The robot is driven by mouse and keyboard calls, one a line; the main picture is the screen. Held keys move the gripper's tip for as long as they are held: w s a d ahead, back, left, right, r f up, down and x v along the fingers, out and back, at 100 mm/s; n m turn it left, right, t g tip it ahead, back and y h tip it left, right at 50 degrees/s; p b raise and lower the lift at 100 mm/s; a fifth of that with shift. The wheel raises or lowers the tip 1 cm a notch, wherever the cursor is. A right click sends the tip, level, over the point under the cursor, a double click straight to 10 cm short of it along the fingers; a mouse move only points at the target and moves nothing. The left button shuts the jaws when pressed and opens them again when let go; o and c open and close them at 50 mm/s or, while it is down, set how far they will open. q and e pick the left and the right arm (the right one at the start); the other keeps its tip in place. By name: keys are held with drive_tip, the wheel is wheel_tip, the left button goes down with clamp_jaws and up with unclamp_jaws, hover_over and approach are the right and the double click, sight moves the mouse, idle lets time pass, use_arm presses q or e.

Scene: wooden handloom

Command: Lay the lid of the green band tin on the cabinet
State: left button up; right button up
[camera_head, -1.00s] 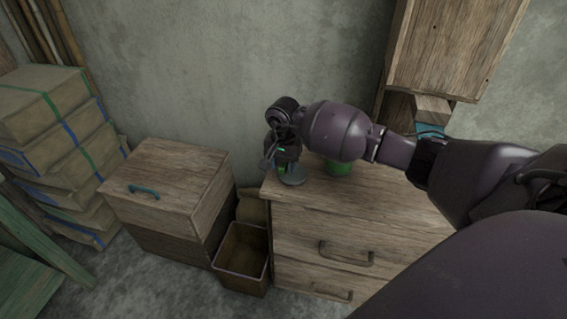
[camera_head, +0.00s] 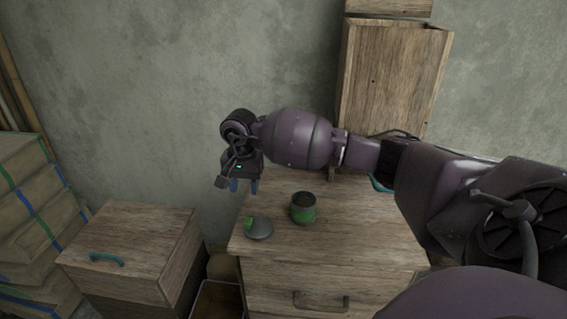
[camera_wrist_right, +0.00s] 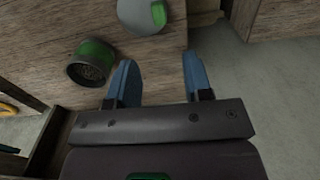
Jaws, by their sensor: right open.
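My left gripper is not in view.
A tall wooden box (camera_head: 390,85) stands at the back right. Wrapped bundles (camera_head: 28,200) are stacked far left.

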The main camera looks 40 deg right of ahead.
drive_tip(key=s+a+f+m+t+y, duration=0.3)
drive_tip(key=s+a+m+y, duration=0.5)
drive_tip(key=a, duration=0.3)
drive_tip(key=s+a+f+m+t+y, duration=0.25)
drive_tip(key=s+a+m+y, duration=0.25)
drive_tip(key=a+m+y, duration=0.5)
drive_tip(key=s+d+f+n+t+h, duration=0.2)
drive_tip(key=s+d+f+n+h, duration=0.4)
drive_tip(key=n, duration=0.8)
drive_tip(key=s+d+f+n+t+h, duration=0.3)
drive_tip(key=s+d+f+n+h, duration=0.4)
drive_tip(key=s+n+h, duration=0.5)
drive_tip(key=f+n, duration=0.1)
drive_tip(key=n, duration=0.2)
drive_tip(key=shift+s+f, duration=0.25)
drive_tip(key=shift+s, duration=0.1)
